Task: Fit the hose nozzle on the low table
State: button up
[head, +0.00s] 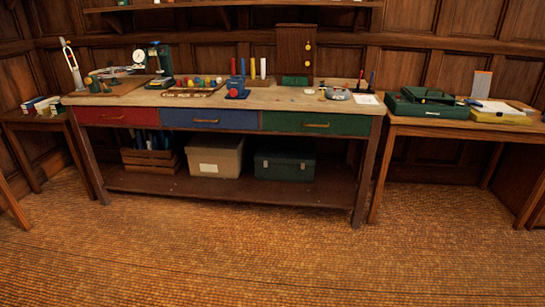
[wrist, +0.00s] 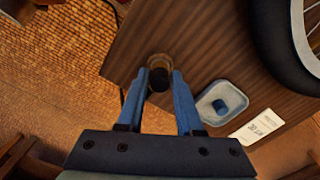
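In the wrist view my gripper (wrist: 160,72) points down over the corner of a dark wooden tabletop (wrist: 185,40). Its two blue fingers stand on either side of a small dark round piece (wrist: 158,82), which fills the gap between the fingertips and looks gripped. It may be the hose nozzle; its shape is mostly hidden end-on. A round brass-coloured fitting (wrist: 160,61) shows just beyond the fingertips, close to the table edge. I cannot tell whether the dark piece touches it. My gripper is not in the head view.
On the tabletop, a pale dish (wrist: 238,94) with a blue piece (wrist: 220,106) and a white card (wrist: 256,126) lie right of my gripper. A black-rimmed wheel (wrist: 265,45) is at upper right. In the head view a long workbench (head: 300,97) stands behind open floor (head: 250,245).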

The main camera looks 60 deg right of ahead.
jog(key=o, duration=0.3)
jog(key=shift+r, duration=0.1)
notch_tip(320, 180, up, 13)
jog(key=p, duration=0.4)
